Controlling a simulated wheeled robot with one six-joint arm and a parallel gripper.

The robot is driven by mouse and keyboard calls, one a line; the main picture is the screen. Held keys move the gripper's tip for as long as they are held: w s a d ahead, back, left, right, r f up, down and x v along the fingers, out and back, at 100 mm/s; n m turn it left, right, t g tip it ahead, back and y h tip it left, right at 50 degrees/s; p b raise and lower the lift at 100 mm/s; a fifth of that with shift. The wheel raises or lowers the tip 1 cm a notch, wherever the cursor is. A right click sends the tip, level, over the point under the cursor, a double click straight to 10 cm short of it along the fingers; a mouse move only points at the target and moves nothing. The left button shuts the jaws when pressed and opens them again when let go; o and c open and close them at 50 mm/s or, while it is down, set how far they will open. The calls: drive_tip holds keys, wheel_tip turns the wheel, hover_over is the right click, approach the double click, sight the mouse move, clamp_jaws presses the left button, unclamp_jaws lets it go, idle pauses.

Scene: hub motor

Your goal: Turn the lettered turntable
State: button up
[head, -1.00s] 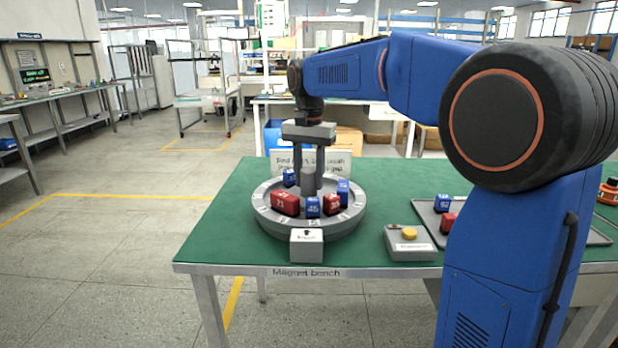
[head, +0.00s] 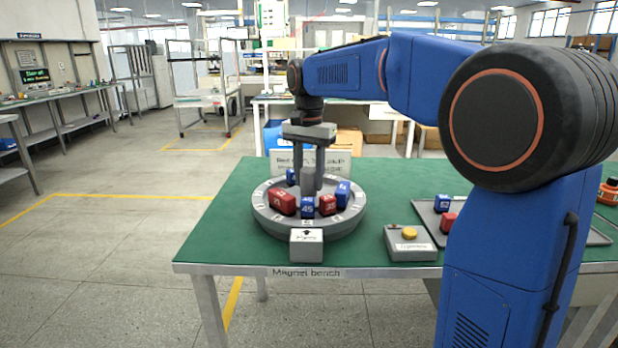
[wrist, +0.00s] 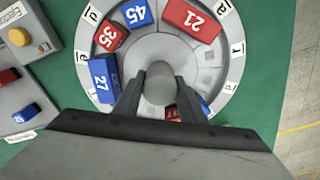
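The grey lettered turntable (head: 262,212) sits on the green bench, with letter tiles around its rim; it also shows in the wrist view (wrist: 231,80). It carries a red block 21 (head: 283,204), a blue block 45 (head: 307,207), a red block 35 (head: 327,206) and a blue block 27 (head: 343,195). More blocks behind are partly hidden by my fingers. A grey post (wrist: 161,86) rises at its centre. My gripper (wrist: 160,92) points down, its two fingers shut on the post from both sides. A grey arrow marker box (head: 306,245) stands at the front rim.
A grey box with a yellow button (head: 409,235) stands right of the turntable. A grey tray (head: 427,214) holds a blue block (head: 442,203) and a red block (head: 449,222). A lettered sign (head: 338,164) stands behind. The bench's left side is clear.

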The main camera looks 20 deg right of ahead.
drive_tip(key=o, duration=0.3)
drive_tip(key=shift+r, duration=0.1)
wheel_tip(320, 180, up, 17)
idle(0.6)
idle(0.6)
